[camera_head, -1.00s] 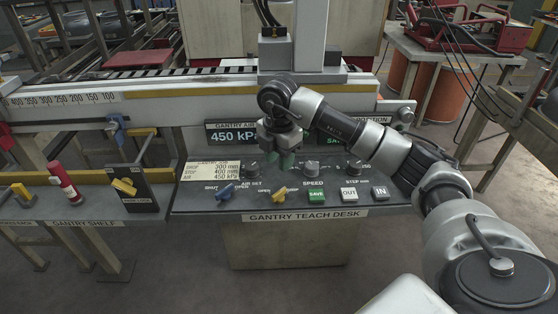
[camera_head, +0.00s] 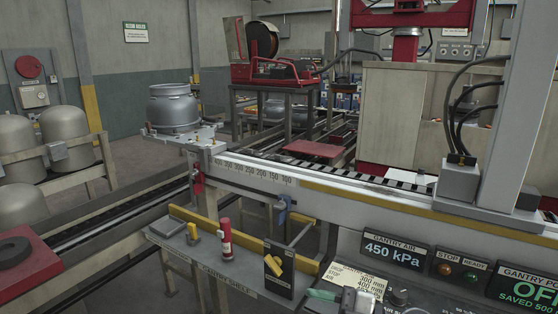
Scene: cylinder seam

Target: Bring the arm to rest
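The part of my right gripper (camera_head: 343,298) that shows is at the bottom edge of the head view, a green tip and a pale grey piece. It is over the left end of the teach desk, in front of the cream label plate (camera_head: 358,282). The rest of the gripper and its arm are cut off below the picture, so I cannot tell whether it is open or holds anything. My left gripper is not in view.
The gantry air display (camera_head: 394,252) reads 450 kPa. The gantry shelf (camera_head: 215,264) holds a red cylinder (camera_head: 226,240) and a dark block with a yellow handle. A grey metal vessel (camera_head: 172,108) stands at the beam's left end. Large domed tanks (camera_head: 66,135) stand far left.

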